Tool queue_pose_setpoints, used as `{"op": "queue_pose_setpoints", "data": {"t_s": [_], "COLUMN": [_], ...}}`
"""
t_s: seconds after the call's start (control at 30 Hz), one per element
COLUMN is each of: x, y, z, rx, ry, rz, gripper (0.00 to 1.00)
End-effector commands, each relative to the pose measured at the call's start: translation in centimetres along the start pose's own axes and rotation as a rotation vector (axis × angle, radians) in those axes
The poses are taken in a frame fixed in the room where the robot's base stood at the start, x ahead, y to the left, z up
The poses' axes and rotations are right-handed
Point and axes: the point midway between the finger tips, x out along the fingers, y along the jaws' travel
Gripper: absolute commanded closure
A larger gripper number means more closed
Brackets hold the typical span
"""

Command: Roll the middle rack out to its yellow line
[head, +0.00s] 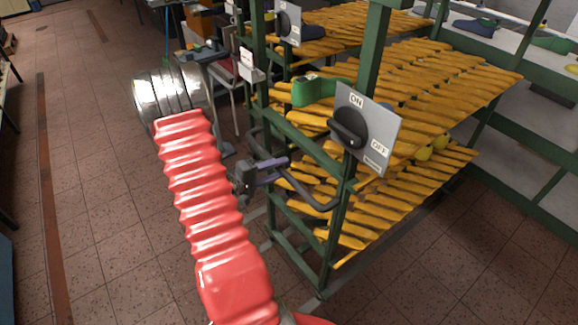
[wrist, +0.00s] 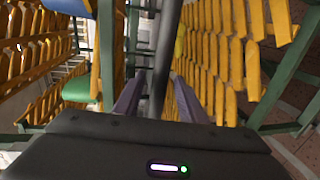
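A green-framed rack (head: 328,232) with tiers of orange-yellow slats stands at the centre right of the head view. A dark bent handle bar (head: 314,201) sticks out from its near end. My gripper (head: 284,164) is at this handle. In the wrist view, my gripper's two purple-grey fingers (wrist: 160,92) stand apart, one on each side of the dark bar (wrist: 166,42). They look open around it, with narrow gaps; contact cannot be made out. I cannot make out a yellow floor line in either view.
A grey ON/OFF plate with a black knob (head: 348,128) is on the rack's near post, close to the handle. A green shoe last (head: 313,90) lies on the slats. Another green frame with grey shelves (head: 525,128) stands at right. Tiled floor (head: 100,225) at left is clear.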

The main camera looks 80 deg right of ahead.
Motion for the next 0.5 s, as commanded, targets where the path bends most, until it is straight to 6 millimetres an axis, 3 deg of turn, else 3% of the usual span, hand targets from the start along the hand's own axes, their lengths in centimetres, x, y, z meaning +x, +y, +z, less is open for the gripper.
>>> {"op": "queue_pose_setpoints", "data": {"t_s": [0.23, 0.5], "x": [3.4, 4.6], "y": [0.0, 0.0], "z": [0.1, 0.1], "rx": [0.001, 0.0], "ry": [-0.003, -0.001], "rz": [-0.002, -0.001], "gripper": [0.63, 0.63]}}
